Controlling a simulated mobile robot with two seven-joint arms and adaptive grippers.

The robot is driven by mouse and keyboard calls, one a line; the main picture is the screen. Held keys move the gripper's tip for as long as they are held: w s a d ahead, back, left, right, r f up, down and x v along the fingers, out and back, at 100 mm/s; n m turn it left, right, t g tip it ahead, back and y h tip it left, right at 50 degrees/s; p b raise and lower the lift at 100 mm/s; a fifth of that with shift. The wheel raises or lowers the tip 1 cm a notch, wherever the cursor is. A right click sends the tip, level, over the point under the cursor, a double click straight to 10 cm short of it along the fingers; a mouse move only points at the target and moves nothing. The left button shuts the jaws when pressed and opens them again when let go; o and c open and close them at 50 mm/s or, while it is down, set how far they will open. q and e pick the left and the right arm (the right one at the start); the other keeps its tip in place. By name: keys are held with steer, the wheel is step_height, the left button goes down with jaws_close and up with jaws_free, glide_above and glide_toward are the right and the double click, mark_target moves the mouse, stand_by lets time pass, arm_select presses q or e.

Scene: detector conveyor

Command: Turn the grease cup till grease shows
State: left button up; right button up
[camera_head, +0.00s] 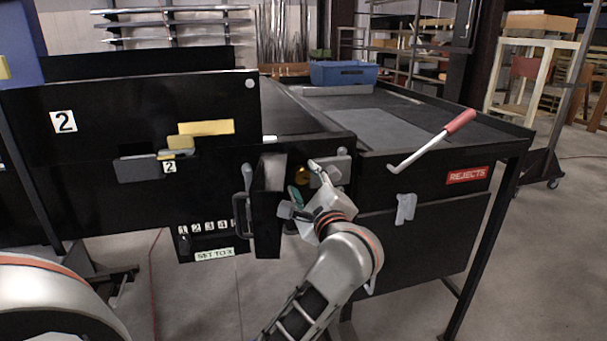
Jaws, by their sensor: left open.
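A small brass-yellow round part (302,175), which looks like the grease cup, sits in the dark recess beside the open black door (267,205). Whether grease shows on it is too small to tell. My left gripper (300,188) is open right in front of this recess, with one finger up near the cup's right side and the other lower left, by the door edge. The fingers partly hide the recess, and I cannot tell whether they touch the cup. My right gripper is not in view.
A lever with a red grip (460,121) sticks out above the right-hand panel with the REJECTS label (467,175). A blue bin (342,73) stands on the conveyor table.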

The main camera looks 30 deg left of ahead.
arm_select(q)
steer(key=shift+w+a, duration=0.2)
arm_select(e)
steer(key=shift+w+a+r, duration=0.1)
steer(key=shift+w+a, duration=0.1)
arm_select(q)
steer(key=shift+s, duration=0.1)
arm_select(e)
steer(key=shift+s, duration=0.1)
arm_select(q)
steer(key=c, duration=1.1)
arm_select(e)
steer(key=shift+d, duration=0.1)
arm_select(q)
steer(key=shift+m, duration=0.3)
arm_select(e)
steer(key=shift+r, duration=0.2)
